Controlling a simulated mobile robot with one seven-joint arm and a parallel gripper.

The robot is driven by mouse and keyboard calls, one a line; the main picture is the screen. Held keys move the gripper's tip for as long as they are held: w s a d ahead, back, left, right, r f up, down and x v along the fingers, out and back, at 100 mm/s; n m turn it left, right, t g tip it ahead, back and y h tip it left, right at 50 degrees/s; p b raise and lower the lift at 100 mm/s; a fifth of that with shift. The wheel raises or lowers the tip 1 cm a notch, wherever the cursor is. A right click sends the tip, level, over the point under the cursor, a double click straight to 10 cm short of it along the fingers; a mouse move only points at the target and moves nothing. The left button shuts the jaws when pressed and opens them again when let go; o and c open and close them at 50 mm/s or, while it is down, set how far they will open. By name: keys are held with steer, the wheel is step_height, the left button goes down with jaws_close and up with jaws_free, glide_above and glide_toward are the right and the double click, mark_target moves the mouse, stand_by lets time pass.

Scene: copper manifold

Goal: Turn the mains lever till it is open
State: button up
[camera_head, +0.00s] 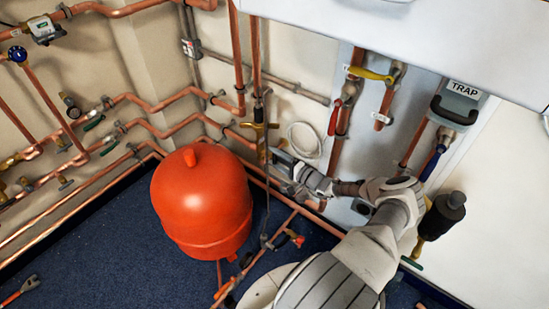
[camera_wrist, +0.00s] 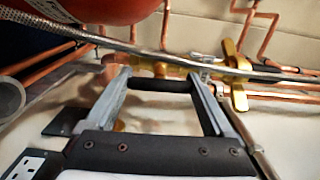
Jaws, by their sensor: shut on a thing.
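My gripper (camera_head: 277,157) is beside the vertical copper pipe behind the red tank, at a brass valve. In the wrist view my gripper (camera_wrist: 163,82) has its two grey fingers well apart, with a black bar-shaped lever (camera_wrist: 160,86) lying across between them, so it is shut on that lever. The lever lies close to a brass valve body (camera_wrist: 150,66). No label marks it as the mains lever. In the head view my gripper mostly hides the lever, and its turn angle cannot be told.
A red tank (camera_head: 200,200) stands just left of my gripper. A brass fitting (camera_head: 259,126) is just above it, and a braided hose (camera_wrist: 130,48) crosses nearby. Yellow (camera_head: 371,74), red (camera_head: 335,115) and blue (camera_head: 432,162) levers are on the right.

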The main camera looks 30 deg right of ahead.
steer(key=o, duration=1.1)
steer(key=p+v, duration=0.2)
steer(key=v, duration=1.5)
steer(key=shift+s+d, duration=0.15)
steer(key=shift+s, duration=0.1)
